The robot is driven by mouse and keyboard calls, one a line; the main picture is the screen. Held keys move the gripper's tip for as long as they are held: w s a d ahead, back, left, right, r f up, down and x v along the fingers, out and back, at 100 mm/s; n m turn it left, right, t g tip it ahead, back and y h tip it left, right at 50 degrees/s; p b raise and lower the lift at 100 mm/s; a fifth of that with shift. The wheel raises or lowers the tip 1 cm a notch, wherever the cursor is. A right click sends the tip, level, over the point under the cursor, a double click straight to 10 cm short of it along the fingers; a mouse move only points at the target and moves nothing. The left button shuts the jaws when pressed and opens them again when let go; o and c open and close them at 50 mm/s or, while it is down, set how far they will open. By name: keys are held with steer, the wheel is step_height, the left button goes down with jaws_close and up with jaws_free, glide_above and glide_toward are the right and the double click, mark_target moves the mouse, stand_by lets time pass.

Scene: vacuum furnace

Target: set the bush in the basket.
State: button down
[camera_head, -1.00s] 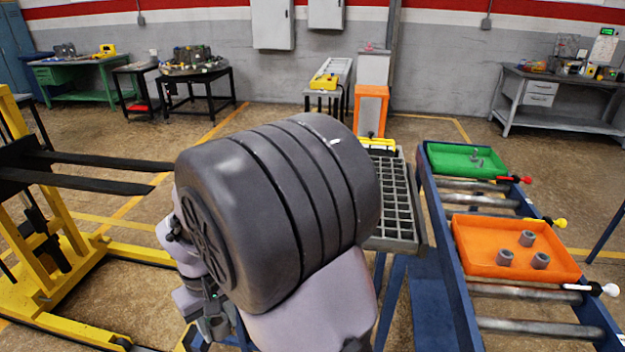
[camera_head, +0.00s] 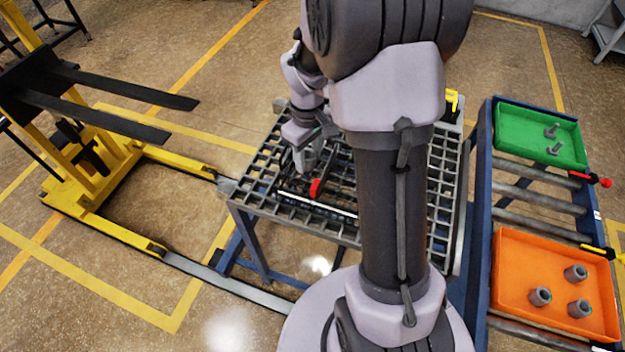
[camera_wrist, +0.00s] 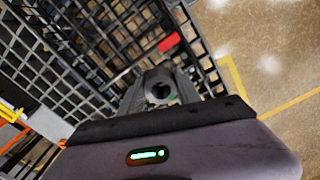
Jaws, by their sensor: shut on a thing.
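The bush is a grey ring-shaped part (camera_wrist: 160,86) with a dark bore, in the wrist view. My gripper (camera_wrist: 161,92) is shut on it, with a finger at each side. In the head view my gripper (camera_head: 304,165) points down over the basket, and the bush cannot be made out clearly there. The basket is a dark wire mesh container with a red tag (camera_head: 316,188), standing on the grate table, partly hidden behind my arm. The red tag (camera_wrist: 168,43) also shows just beyond the bush in the wrist view. The height of the bush over the basket floor is unclear.
The grate table (camera_head: 253,200) has an open grid top. To the right, a roller conveyor (camera_head: 540,203) carries an orange tray (camera_head: 520,262) with three grey bushes and a green tray (camera_head: 520,125) with bolts. A yellow forklift (camera_head: 75,165) with black forks stands left.

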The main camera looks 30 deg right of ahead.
step_height(320, 180, down, 10)
steer(key=shift+d+f+b, duration=0.15)
steer(key=shift+b, duration=0.65)
steer(key=shift+f, duration=0.2)
steer(key=c, duration=1.1)
jaws_free()
steer(key=shift+r, duration=0.1)
